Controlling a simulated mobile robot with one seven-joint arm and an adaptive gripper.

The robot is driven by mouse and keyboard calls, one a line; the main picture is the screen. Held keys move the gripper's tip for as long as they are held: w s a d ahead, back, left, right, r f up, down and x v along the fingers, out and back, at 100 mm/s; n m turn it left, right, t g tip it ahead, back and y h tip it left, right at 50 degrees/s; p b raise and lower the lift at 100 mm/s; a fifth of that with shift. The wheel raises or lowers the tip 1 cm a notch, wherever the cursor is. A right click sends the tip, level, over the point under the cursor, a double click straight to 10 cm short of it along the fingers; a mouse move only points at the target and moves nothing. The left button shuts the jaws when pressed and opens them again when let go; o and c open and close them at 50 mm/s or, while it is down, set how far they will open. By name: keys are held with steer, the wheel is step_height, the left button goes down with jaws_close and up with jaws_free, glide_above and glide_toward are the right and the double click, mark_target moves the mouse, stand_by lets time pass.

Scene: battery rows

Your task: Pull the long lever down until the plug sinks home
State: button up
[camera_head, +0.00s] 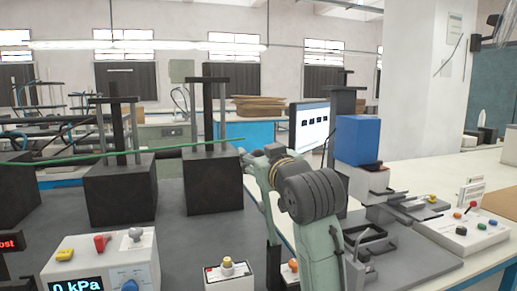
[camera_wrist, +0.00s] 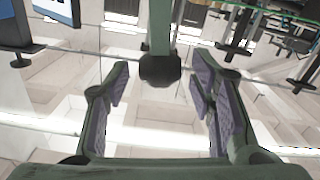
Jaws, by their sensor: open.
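The long lever appears to be a thin green rod (camera_head: 120,154) running nearly level across the left half of the head view, in front of the dark blocks. Its right end stops just short of my arm. My gripper (camera_wrist: 160,84) is open in the wrist view, its two padded fingers wide apart. A green bar with a dark rounded end (camera_wrist: 160,69) comes down from the top between them; I cannot tell whether it is part of the lever, and neither finger visibly touches it. In the head view my arm hides the gripper. I cannot make out the plug.
Dark blocks with posts (camera_head: 214,183) stand on the grey bench. A white box with a kPa display (camera_head: 104,265) is at front left. A small button box (camera_head: 228,272), a blue block (camera_head: 358,139) and a control panel (camera_head: 463,230) are nearer the right.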

steer(key=shift+w+a, duration=0.15)
steer(key=shift+w, duration=0.35)
jaws_close()
stand_by(0.4)
